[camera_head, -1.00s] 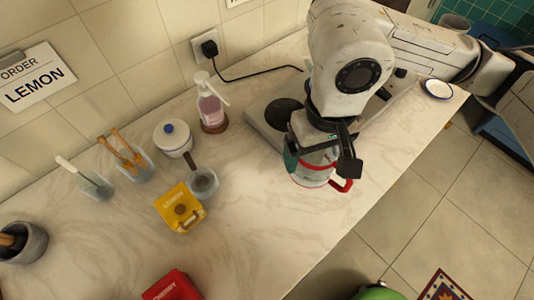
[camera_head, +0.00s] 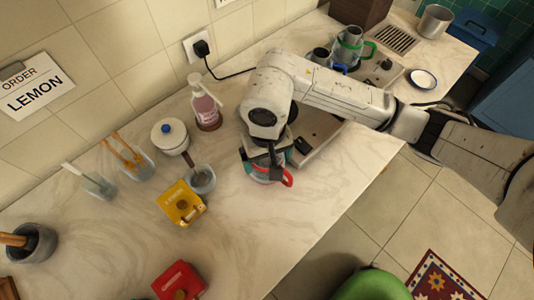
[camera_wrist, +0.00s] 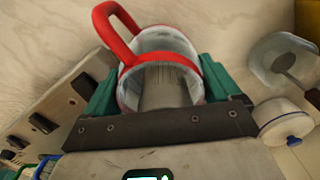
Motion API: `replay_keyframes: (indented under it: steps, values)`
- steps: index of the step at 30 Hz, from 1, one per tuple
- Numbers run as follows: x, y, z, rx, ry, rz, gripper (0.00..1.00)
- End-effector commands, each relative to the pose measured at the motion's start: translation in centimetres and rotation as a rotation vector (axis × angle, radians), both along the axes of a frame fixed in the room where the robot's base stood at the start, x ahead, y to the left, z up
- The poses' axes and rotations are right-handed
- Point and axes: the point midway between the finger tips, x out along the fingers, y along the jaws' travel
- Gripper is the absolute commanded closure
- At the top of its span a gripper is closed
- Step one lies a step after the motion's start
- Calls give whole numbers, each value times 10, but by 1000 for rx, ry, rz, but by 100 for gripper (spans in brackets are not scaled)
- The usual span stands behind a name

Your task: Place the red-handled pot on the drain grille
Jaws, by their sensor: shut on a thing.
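The red-handled pot (camera_head: 262,172) is clear glass with a red band and a red handle. It hangs in my gripper (camera_head: 264,152) over the counter, beside the left end of the grey hob unit. In the wrist view the pot (camera_wrist: 165,72) sits between the green finger pads of my gripper (camera_wrist: 160,88), with its handle toward the upper left. The fingers are shut on its body. I cannot tell its exact height above the counter. The drain grille (camera_head: 395,39) is a slatted plate at the back right, with nothing on it, well apart from my gripper.
A green-handled pot (camera_head: 349,47) and a blue-handled pot (camera_head: 336,66) stand left of the grille. A soap bottle (camera_head: 206,106) and white jar (camera_head: 170,137) stand left of my gripper.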

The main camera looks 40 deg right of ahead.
Motion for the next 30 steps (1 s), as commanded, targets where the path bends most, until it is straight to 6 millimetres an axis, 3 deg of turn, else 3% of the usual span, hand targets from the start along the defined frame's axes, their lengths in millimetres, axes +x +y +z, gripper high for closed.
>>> replay_keyframes:
  steps: [14,15,17,30]
  values:
    - [0,-1,-5,-2,-1,1,59]
    - [0,0,-4,-1,-1,1,6]
    - [0,0,-4,0,-1,0,0]
    - [1,-1,7,-2,-3,4,0]
